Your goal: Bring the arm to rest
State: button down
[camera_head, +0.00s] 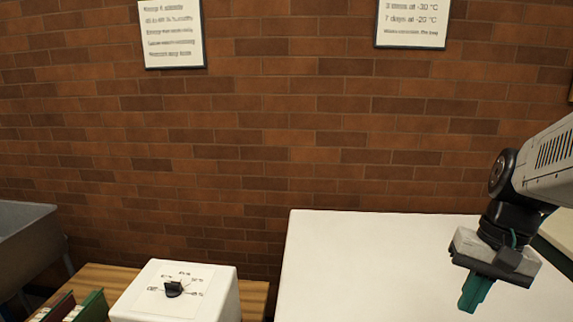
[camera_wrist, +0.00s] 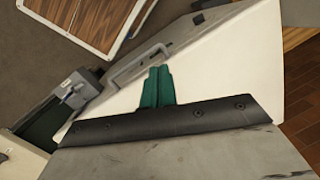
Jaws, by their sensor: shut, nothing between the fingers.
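My gripper (camera_head: 476,293) is at the right in the head view, hanging from my arm with its teal fingers pointing down. It is over or in front of the white top of a large box-like unit (camera_head: 390,250). The fingers are together and hold nothing. In the wrist view the closed teal fingers (camera_wrist: 157,87) show against the white surface (camera_wrist: 215,65). I cannot tell how far the fingertips are above that surface.
A white box with a black dial (camera_head: 173,289) stands on a wooden top at the lower left. Green and red folders (camera_head: 88,308) are beside it. A grey sink-like basin (camera_head: 25,230) is at the far left. A brick wall with two signs (camera_head: 172,34) closes the back.

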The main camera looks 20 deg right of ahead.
jog(key=a+r+n+h, duration=0.1)
jog(key=a+r+n, duration=0.1)
jog(key=a+n, duration=0.2)
jog(key=a+r+n+t+h, duration=0.1)
jog(key=a+n, duration=0.3)
jog(key=a, duration=0.5)
jog(key=shift+r+t, duration=0.3)
jog(key=shift+r, duration=0.6)
jog(key=shift+w, duration=0.1)
